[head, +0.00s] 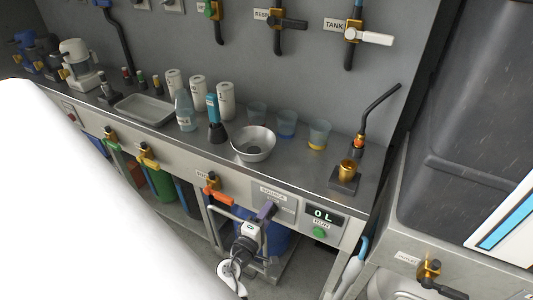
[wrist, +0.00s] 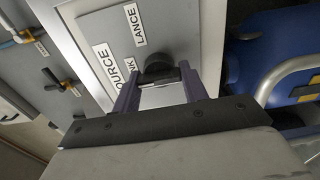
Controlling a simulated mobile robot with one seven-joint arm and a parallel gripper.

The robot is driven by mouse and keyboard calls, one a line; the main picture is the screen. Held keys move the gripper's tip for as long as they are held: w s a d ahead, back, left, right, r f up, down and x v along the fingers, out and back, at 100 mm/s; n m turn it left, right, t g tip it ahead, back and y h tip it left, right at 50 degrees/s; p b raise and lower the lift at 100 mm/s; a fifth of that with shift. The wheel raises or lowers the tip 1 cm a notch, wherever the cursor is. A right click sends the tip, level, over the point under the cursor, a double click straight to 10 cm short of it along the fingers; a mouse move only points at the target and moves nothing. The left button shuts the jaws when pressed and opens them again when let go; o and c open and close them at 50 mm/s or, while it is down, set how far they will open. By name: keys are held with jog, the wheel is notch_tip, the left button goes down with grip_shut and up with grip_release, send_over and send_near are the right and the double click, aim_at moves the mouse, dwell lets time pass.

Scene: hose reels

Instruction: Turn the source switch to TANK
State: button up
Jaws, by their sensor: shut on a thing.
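The source switch is a dark round knob (wrist: 160,66) on a grey panel (head: 287,190) at the front of the counter. In the wrist view the panel carries a SOURCE label (wrist: 112,68), a LANCE label (wrist: 137,25) and a label partly hidden by a finger, reading "NK". My gripper (wrist: 158,84) has its purple fingers on either side of the knob and is shut on it. In the head view my gripper (head: 266,211) covers the knob, and which label it points to cannot be told.
A display reading 0 L (head: 321,214) and a green button (head: 320,232) sit right of the panel. An orange-handled tap (head: 214,190) is close on the left. A metal bowl (head: 253,150) and cups stand on the counter above. A blue barrel (head: 278,236) is below.

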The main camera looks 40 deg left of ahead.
jog(key=o, duration=1)
jog(key=shift+s, duration=0.1)
jog(key=b+v, duration=0.1)
jog(key=v, duration=0.6)
jog(key=shift+s, duration=0.2)
